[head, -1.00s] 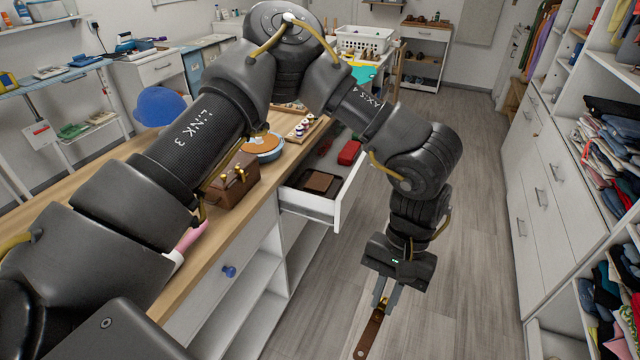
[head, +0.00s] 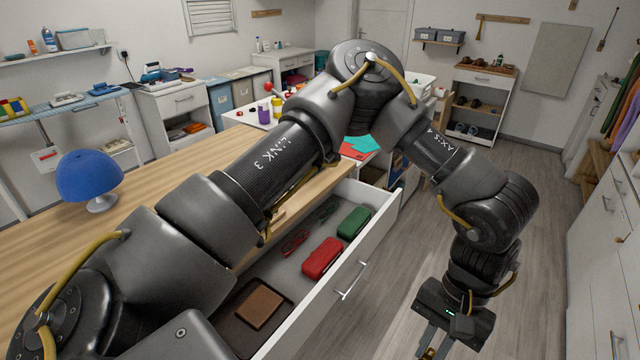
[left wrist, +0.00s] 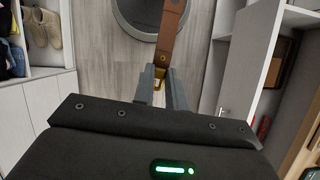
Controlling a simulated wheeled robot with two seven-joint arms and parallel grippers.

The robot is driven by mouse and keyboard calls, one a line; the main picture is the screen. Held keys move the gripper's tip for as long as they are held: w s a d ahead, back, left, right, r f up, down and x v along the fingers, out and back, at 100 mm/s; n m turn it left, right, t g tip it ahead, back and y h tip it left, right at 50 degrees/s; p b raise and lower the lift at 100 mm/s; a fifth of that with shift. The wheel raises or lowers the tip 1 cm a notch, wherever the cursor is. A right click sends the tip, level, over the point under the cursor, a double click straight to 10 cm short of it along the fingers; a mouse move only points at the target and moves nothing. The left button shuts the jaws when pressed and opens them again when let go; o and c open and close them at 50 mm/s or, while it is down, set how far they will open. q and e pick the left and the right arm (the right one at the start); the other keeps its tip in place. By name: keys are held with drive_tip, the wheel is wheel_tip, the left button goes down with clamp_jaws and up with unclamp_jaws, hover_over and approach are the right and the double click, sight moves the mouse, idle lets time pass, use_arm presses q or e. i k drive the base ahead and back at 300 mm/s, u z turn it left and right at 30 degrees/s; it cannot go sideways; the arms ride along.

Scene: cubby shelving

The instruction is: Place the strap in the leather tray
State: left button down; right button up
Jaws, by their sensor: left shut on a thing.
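My left gripper (head: 432,345) is at the bottom right of the head view, over the floor outside the open drawer. In the left wrist view, its two fingers (left wrist: 162,88) are shut on the brown strap (left wrist: 170,28), near the brass-coloured end. The strap hangs from the fingers, and most of it is out of the head view. A dark tray (head: 229,318), apparently the leather tray, lies in the near part of the drawer with a flat brown square item (head: 258,306) in it. My arm hides part of the tray's surroundings. My right gripper is not in view.
The open white drawer (head: 352,262) also holds a red case (head: 321,258), a green case (head: 354,223) and glasses (head: 294,241). A wooden worktop (head: 60,250) with a blue cap (head: 90,175) lies left. Floor right of the drawer is clear.

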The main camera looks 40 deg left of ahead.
sight(231, 331)
drive_tip(key=i, duration=2.9)
drive_tip(key=u, duration=3.85)
drive_tip(key=i, duration=0.5)
drive_tip(key=z, duration=0.05)
